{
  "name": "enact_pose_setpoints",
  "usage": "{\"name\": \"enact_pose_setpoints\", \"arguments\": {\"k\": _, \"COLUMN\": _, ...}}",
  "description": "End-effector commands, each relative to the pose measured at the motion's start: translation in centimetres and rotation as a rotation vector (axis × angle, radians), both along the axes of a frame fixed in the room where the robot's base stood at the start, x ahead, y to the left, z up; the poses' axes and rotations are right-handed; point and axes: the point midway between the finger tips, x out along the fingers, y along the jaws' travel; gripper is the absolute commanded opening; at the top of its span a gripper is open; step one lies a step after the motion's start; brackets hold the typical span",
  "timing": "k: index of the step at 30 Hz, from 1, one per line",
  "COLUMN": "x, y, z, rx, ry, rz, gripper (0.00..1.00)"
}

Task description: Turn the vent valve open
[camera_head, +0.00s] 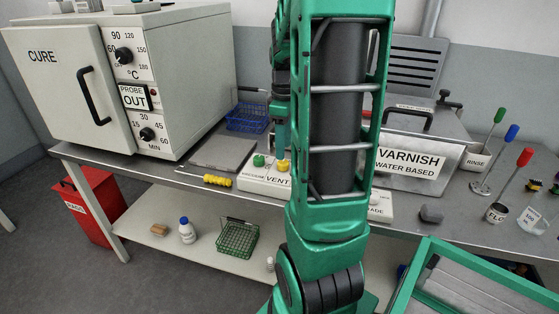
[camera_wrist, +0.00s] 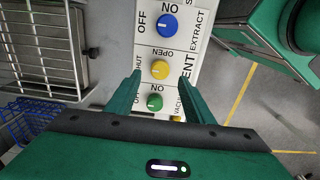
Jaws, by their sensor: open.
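The vent valve is a round yellow knob (camera_wrist: 160,69) on a white panel (camera_wrist: 150,37), between the words SHUT and OPEN. My gripper (camera_wrist: 160,77) is open, its two green fingers on either side of the yellow knob in the wrist view. I cannot tell whether they touch it or how high they are above the panel. The knob's pointer is too small to read. In the head view the yellow knob (camera_head: 283,165) shows on the panel marked VENT, left of my arm, which hides part of the panel.
A blue knob (camera_wrist: 168,24) marked EXTRACT and a green knob (camera_wrist: 155,102) flank the yellow one. The cure oven (camera_head: 190,80) stands left, the varnish tank (camera_head: 420,160) right. A blue wire basket (camera_head: 246,118) stands behind the panel.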

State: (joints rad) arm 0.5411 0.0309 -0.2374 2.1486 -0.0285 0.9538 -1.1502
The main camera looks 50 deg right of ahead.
Motion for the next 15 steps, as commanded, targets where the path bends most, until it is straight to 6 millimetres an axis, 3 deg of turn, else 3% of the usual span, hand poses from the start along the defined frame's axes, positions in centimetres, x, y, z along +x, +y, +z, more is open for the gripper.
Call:
{"name": "enact_pose_setpoints", "arguments": {"k": 6, "x": -0.1, "y": 0.1, "z": -3.6, "rx": 0.002, "ry": 0.003, "rz": 0.000, "gripper": 0.48}}
{"name": "enact_pose_setpoints", "arguments": {"k": 15, "x": 0.0, "y": 0.1, "z": -5.5, "rx": 0.000, "ry": 0.000, "rz": -0.001, "gripper": 0.48}}
